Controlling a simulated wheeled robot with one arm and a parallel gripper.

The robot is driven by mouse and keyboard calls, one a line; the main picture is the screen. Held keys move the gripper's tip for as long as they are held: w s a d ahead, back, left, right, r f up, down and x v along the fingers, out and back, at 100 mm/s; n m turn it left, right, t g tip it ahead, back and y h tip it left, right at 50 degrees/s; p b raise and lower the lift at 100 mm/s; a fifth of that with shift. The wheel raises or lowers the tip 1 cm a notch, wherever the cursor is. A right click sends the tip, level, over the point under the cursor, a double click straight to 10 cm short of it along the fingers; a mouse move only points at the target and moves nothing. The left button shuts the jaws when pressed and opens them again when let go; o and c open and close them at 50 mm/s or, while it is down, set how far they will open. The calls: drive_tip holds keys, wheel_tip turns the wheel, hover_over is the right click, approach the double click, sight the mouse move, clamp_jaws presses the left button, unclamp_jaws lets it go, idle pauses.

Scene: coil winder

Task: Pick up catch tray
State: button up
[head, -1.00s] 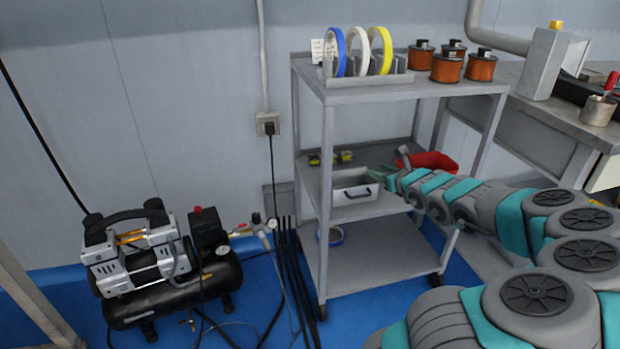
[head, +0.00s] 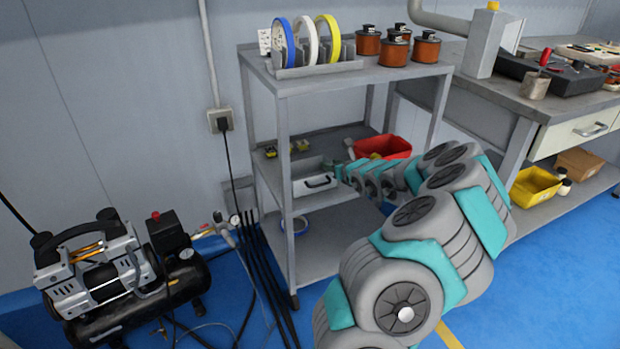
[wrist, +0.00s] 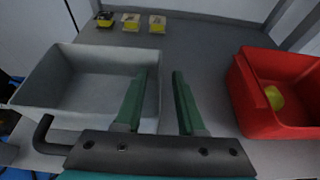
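In the wrist view the tray (wrist: 85,85) is at the left and looks empty. My gripper (wrist: 161,72) is open with green fingers. The left finger overlaps the tray's right side, and the right finger shows just right of it over the shelf. I cannot tell whether either finger touches the tray. In the head view my gripper (head: 343,171) is small, at the tray's right end.
A red bin (wrist: 262,105) with a yellow item inside stands right of the fingers. Several small yellow-and-black items (wrist: 130,22) lie behind the tray. The cart's top shelf (head: 340,78) is above, with tape rolls and copper spools. A compressor (head: 110,270) stands at the left.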

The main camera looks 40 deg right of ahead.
drive_tip(key=shift+w, duration=0.1)
drive_tip(key=shift+c, duration=0.4)
clamp_jaws()
idle(1.0)
